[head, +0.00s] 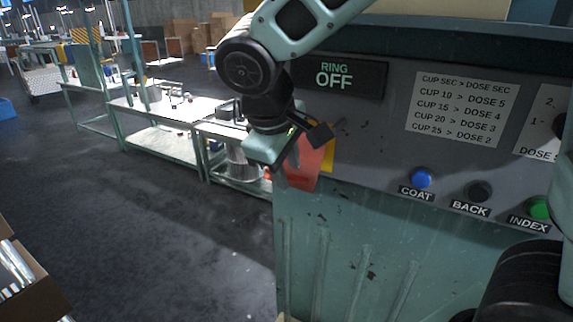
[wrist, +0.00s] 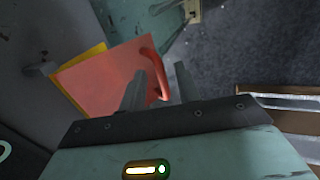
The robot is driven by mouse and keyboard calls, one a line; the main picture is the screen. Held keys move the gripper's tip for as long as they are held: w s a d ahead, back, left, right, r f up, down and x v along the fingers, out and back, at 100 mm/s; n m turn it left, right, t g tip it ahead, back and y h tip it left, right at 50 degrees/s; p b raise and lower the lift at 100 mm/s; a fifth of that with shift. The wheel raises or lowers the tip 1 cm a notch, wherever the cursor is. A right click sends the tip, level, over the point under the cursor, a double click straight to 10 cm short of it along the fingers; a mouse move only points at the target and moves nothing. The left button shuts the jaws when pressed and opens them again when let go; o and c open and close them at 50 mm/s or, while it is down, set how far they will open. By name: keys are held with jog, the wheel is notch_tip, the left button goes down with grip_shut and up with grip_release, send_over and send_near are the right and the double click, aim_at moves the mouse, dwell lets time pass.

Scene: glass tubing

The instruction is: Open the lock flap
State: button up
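The lock flap is a red plate (head: 308,167) at the left edge of the machine's front, partly hidden behind my gripper in the head view. In the wrist view the red flap (wrist: 100,77) fills the left middle, with a curved red handle (wrist: 153,58) on its right edge. A yellow plate (wrist: 91,52) shows behind it. My gripper (wrist: 160,78) is open, with its fingers apart. The handle appears between the fingers in that view; I cannot tell whether they touch it. In the head view my gripper (head: 303,148) is at the flap's upper left.
The machine front carries a "RING OFF" sign (head: 336,76), a blue COAT button (head: 421,178), a black BACK button (head: 479,191) and a green INDEX button (head: 540,207). Metal workbenches (head: 160,148) stand at the left behind. A box of glass tubes (head: 22,280) is at lower left. Open floor lies between.

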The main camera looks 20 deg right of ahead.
grip_shut()
jog(key=shift+r, duration=0.2)
